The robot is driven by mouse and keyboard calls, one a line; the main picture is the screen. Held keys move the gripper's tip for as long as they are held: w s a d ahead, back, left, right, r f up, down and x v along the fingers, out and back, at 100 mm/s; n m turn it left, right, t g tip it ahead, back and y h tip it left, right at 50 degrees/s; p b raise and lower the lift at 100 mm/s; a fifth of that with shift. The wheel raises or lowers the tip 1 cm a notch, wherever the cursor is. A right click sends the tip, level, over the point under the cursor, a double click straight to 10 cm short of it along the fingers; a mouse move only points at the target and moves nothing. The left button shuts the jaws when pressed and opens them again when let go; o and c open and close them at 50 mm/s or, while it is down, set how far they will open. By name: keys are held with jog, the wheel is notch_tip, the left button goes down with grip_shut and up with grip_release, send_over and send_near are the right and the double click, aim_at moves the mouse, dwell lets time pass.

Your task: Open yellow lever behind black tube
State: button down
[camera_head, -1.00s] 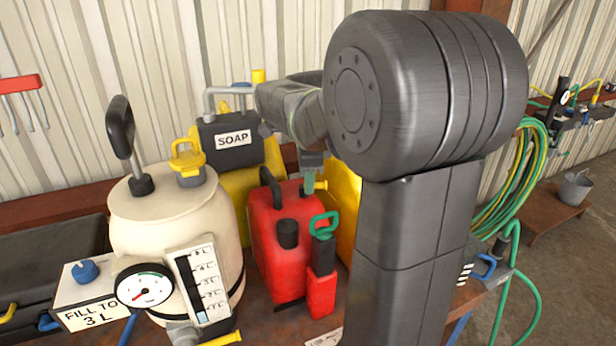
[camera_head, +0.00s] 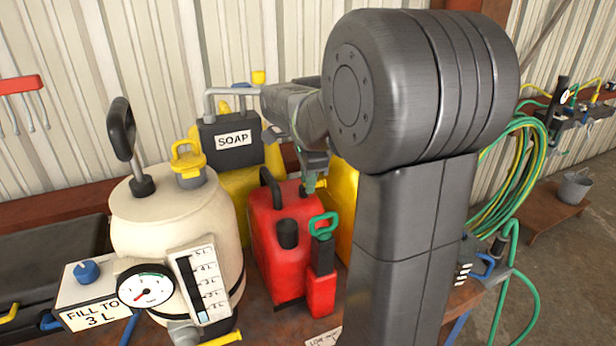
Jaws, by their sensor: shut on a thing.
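The tips are small here, and the lever's base and valve are hidden by the red canister. Another yellow lever (camera_head: 222,340) sits at the foot of the cream tank (camera_head: 165,225).
The red canister (camera_head: 275,262) carries a green-handled pump (camera_head: 323,235) close in front of my gripper. A yellow soap container (camera_head: 233,180) stands behind. A gauge (camera_head: 146,287) fronts the tank. Green hoses (camera_head: 512,180) hang at right.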

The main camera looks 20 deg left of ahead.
jog(key=shift+w+n, duration=0.1)
jog(key=shift+n, duration=0.7)
jog(key=c, duration=1.4)
grip_release()
notch_tip(320, 180, up, 14)
jog(key=s+d, duration=0.1)
jog(key=d, duration=0.1)
jog(key=shift+s+f+b, duration=0.2)
jog(key=shift+s+b, duration=0.1)
jog(key=shift+s, duration=0.05)
jog(key=shift+f, duration=0.15)
